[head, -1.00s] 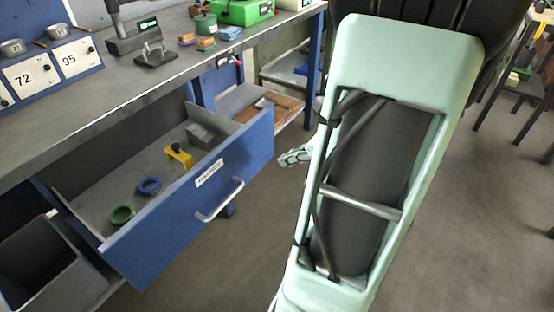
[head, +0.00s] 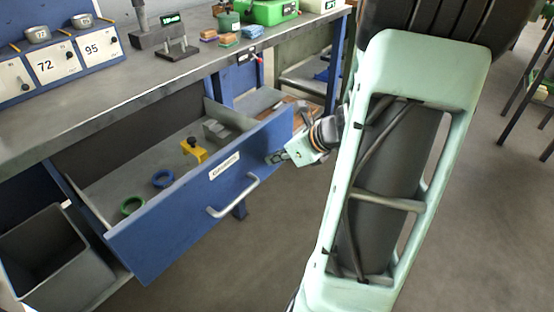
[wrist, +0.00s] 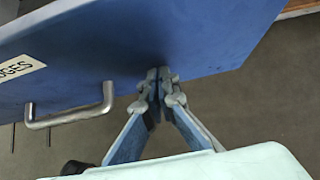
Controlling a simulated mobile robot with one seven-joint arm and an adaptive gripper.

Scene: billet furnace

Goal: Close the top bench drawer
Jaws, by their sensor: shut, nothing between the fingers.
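The top bench drawer (head: 170,231) is blue-fronted and stands pulled out from under the bench. Its silver bar handle (head: 235,197) sits on the front; the handle also shows in the wrist view (wrist: 70,117). My gripper (head: 275,158) is at the right part of the drawer front, to the right of the handle. The handle is not between the fingers.
The drawer holds a yellow part (head: 194,150), a blue ring (head: 163,179), a green ring (head: 132,206) and grey blocks (head: 215,131). A grey bin (head: 55,265) stands below left. The bench top (head: 110,90) overhangs the drawer. Floor in front of the drawer is clear.

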